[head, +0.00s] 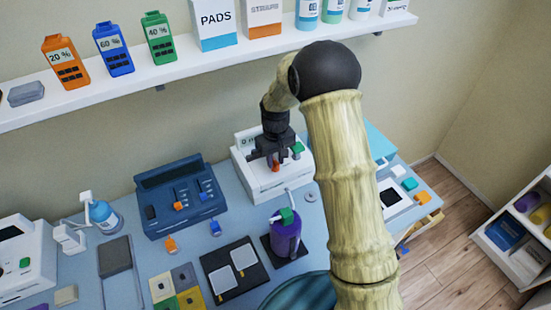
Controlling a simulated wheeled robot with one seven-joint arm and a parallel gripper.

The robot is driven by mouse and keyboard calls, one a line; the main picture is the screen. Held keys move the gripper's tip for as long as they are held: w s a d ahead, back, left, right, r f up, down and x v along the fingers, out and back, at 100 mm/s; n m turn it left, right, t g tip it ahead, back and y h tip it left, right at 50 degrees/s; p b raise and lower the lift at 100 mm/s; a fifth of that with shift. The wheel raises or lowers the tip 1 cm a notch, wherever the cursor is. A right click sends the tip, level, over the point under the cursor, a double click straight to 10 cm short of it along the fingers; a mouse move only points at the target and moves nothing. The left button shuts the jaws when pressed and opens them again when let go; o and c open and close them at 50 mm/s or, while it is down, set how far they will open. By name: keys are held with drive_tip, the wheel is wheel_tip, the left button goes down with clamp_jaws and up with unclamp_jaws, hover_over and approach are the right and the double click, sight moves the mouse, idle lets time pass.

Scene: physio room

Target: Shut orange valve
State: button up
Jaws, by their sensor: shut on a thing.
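A white device (265,184) with a small display stands at the back of the blue table. An orange valve (275,167) shows on its front, just below my gripper. A green knob (298,149) sits to the right on the same device. My gripper (273,161) points down over the device and is shut on the orange valve. The jaws hide part of the valve, so I cannot tell its exact turn.
A blue console (178,172) with orange and blue sliders stands left of the device. A purple bottle (286,238) with a green top stands in front. A wall shelf (160,72) with boxes runs above. Pads (232,267) lie at the front.

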sight(276, 161)
drive_tip(key=shift+w+r, duration=0.1)
drive_tip(key=o, duration=0.6)
drive_tip(key=shift+o, duration=0.2)
wheel_tip(276, 161, up, 8)
drive_tip(key=shift+f+b, duration=0.25)
drive_tip(key=shift+b, duration=0.6)
drive_tip(key=s+d+r+m+t, duration=0.1)
drive_tip(key=s+d, duration=0.4)
drive_tip(key=s, duration=0.6)
drive_tip(key=s+d+r+m+t, duration=0.1)
drive_tip(key=s+d+m, duration=0.2)
drive_tip(key=s+d, duration=0.3)
drive_tip(key=s, duration=0.5)
drive_tip(key=shift+m+t, duration=0.3)
drive_tip(key=shift+m, duration=0.1)
